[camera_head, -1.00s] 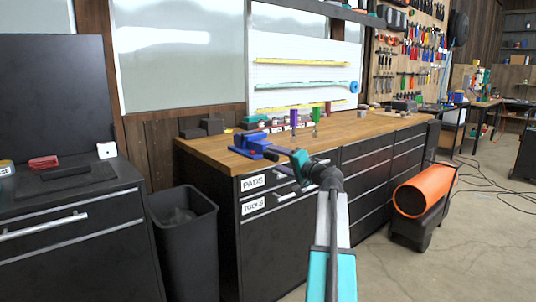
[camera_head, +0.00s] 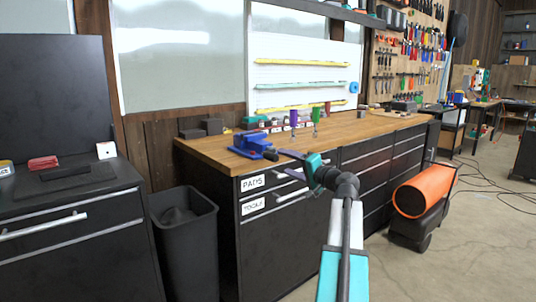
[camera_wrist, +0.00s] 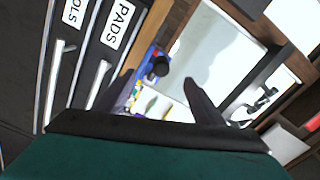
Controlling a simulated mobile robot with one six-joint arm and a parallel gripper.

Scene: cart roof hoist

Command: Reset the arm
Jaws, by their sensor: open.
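My arm reaches forward from the bottom of the head view, in front of the black workbench cabinet. My gripper (camera_head: 282,164) is at its far end, near the bench's front edge, with nothing seen between the fingers. In the wrist view my gripper (camera_wrist: 158,88) shows two dark fingers spread apart. Beyond them the blue vise (camera_wrist: 153,65) and part of the bench show, tilted. In the head view the blue vise (camera_head: 251,143) sits on the wooden bench top (camera_head: 350,130), just behind my gripper. Whether the gripper touches anything cannot be told.
Drawers labelled PADS (camera_head: 253,183) and TOOLS (camera_head: 253,204) are below the bench top. A black bin (camera_head: 187,245) stands left of the bench, beside another black cabinet (camera_head: 70,230). An orange heater (camera_head: 424,192) stands on the floor at right. Open floor lies at lower right.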

